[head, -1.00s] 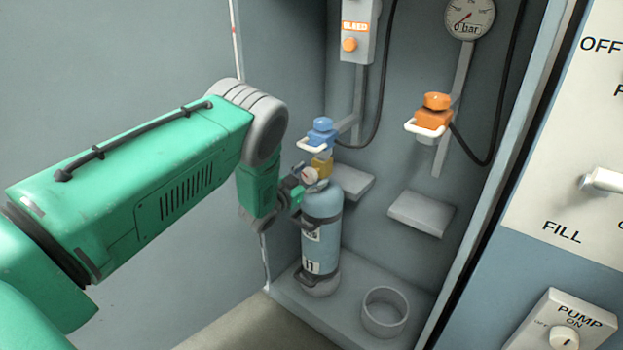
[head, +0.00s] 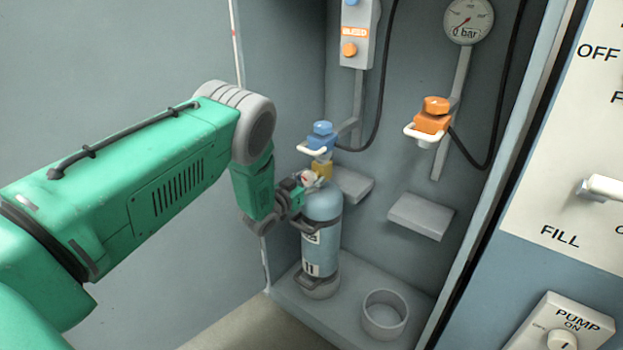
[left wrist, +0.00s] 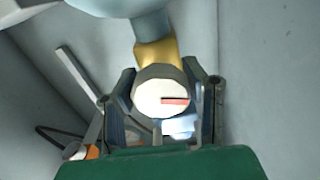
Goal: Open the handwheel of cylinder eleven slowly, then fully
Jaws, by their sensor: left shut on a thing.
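Cylinder eleven (head: 321,240) is a light blue bottle labelled 11, standing upright in a ring holder on the cabinet floor. Its brass valve (head: 322,168) sits on top, under the blue connector (head: 321,137). My left gripper (head: 298,190) is at the left side of the valve. In the left wrist view its two fingers (left wrist: 164,108) are closed around a round, pale-faced part with a red mark (left wrist: 162,98), in line with the brass body (left wrist: 157,52); I take this part to be the handwheel. My right gripper is not in view.
An orange connector (head: 432,118) with a white handle hangs at the right, above a small grey shelf (head: 420,215). An empty ring holder (head: 385,315) is beside the cylinder. The gauge (head: 468,20) appears to read 0 bar. The control panel (head: 575,150) is at the far right.

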